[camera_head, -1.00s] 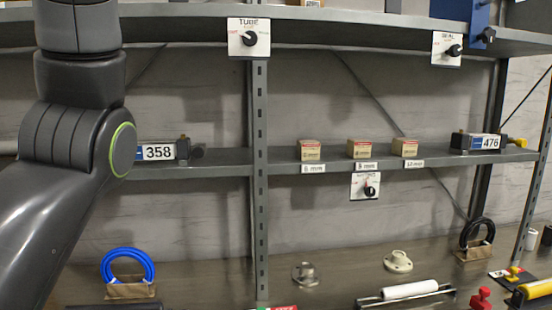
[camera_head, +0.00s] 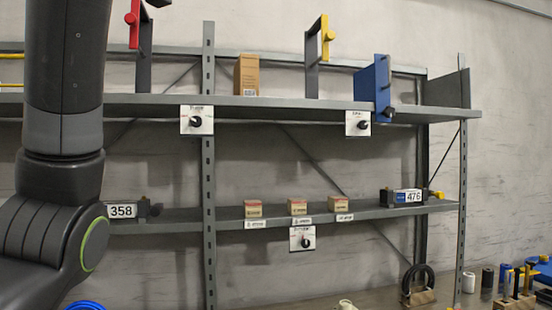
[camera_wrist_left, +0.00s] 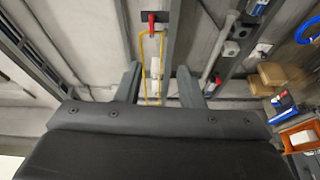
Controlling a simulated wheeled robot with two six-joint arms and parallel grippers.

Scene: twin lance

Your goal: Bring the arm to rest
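My left arm (camera_head: 62,130) rises along the left side of the head view, bent at a joint with a green ring. Its gripper is outside that view. In the left wrist view my left gripper (camera_wrist_left: 158,82) shows two grey fingers standing well apart. No object is between the fingertips; a yellow rail and a red part show in the background beyond them. My right arm and right gripper are in neither view.
A grey metal shelf rack (camera_head: 290,108) stands against the wall. Small cardboard boxes (camera_head: 297,207) and a unit marked 476 (camera_head: 408,196) sit on its middle shelf. A blue block (camera_head: 372,86) is at the upper shelf. A black coil (camera_head: 418,283) stands on the bench below.

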